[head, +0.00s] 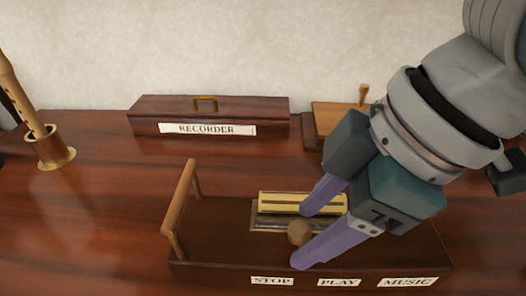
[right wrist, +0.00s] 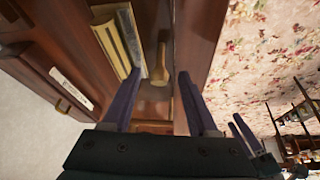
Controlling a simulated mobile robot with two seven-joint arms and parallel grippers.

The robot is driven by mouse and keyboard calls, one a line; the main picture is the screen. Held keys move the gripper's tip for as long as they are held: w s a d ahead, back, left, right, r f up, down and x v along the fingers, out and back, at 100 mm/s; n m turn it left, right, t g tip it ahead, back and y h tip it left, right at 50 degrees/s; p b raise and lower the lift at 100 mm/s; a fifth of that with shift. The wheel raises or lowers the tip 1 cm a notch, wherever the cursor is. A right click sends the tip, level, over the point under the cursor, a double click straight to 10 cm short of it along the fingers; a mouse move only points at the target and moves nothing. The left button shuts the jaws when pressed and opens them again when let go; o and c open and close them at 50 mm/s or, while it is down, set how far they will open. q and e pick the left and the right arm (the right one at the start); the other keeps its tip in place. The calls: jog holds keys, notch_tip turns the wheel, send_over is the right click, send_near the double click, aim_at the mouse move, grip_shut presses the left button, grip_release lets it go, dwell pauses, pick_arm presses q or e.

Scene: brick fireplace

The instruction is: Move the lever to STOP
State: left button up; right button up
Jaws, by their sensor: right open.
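The lever's round wooden knob (head: 299,233) stands in the dark wooden tray-like box, just behind the front wall, between the STOP label (head: 272,281) and the PLAY label (head: 339,282). My right gripper (head: 304,236) is open, with its purple fingers on either side of the knob; I cannot tell whether either touches it. In the right wrist view the knob on its stem (right wrist: 159,68) shows ahead, between the spread fingers (right wrist: 158,84). What looks like my left gripper (right wrist: 242,130) shows small at the right of that view; its opening is unclear.
A brass piece (head: 277,202) lies behind the knob. The RECORDER case (head: 270,105) stands behind; a recorder (head: 22,95) stands in a brass holder (head: 54,151) at left. The table between is clear.

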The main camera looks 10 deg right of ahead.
jog(key=shift+b+x, duration=0.3)
jog(key=shift+x, duration=1.15)
grip_shut()
